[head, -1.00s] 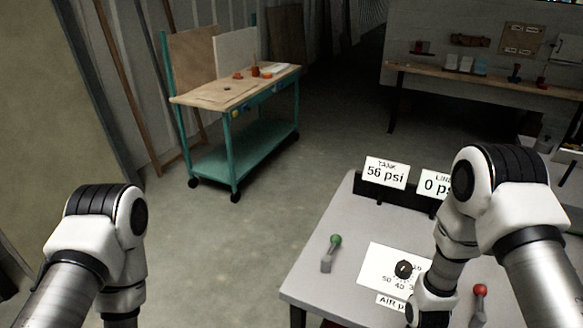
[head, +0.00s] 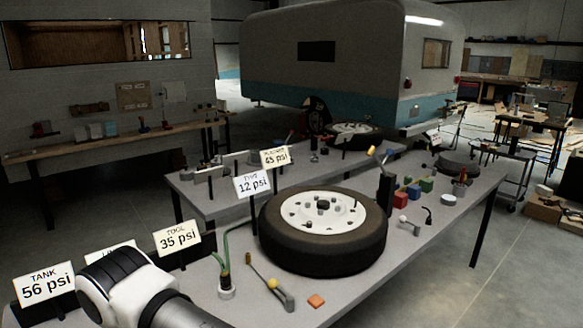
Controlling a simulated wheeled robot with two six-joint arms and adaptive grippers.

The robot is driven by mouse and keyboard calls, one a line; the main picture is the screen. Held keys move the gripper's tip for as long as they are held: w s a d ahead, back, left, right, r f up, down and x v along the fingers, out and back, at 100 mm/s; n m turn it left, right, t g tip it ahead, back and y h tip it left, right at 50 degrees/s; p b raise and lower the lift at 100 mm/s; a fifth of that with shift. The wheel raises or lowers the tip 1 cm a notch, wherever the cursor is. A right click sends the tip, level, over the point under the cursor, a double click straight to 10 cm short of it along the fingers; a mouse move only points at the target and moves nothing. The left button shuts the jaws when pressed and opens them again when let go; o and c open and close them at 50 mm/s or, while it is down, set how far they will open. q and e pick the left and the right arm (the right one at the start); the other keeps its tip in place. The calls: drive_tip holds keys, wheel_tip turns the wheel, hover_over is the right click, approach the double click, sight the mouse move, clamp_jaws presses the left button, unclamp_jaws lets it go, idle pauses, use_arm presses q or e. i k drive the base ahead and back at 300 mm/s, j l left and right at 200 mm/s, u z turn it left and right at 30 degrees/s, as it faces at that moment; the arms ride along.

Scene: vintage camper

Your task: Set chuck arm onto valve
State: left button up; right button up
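A tyre (head: 283,243) with a white wheel (head: 312,213) lies flat on the grey table. Dark nuts and a dark hub show on the wheel; I cannot tell which small part is the valve. A thin lever with a yellow knob (head: 272,284) stands on the table in front of the tyre and may be the chuck arm. It is apart from the wheel. A green hose (head: 226,247) rises from a small round fitting (head: 226,292) left of it. One of my arms shows at the lower left, but neither gripper is in view.
Signs read tank 56 psi (head: 45,288), tool 35 psi (head: 177,238) and tyre 12 psi (head: 252,183). A black post (head: 386,195) and coloured blocks (head: 413,192) stand right of the tyre. An orange piece (head: 316,301) lies in front. A camper (head: 340,60) stands behind.

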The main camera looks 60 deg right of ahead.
sight(390, 152)
drive_tip(key=k+l+z, duration=0.55)
drive_tip(key=z, duration=0.25)
drive_tip(key=l+z, duration=0.1)
drive_tip(key=z, duration=1.45)
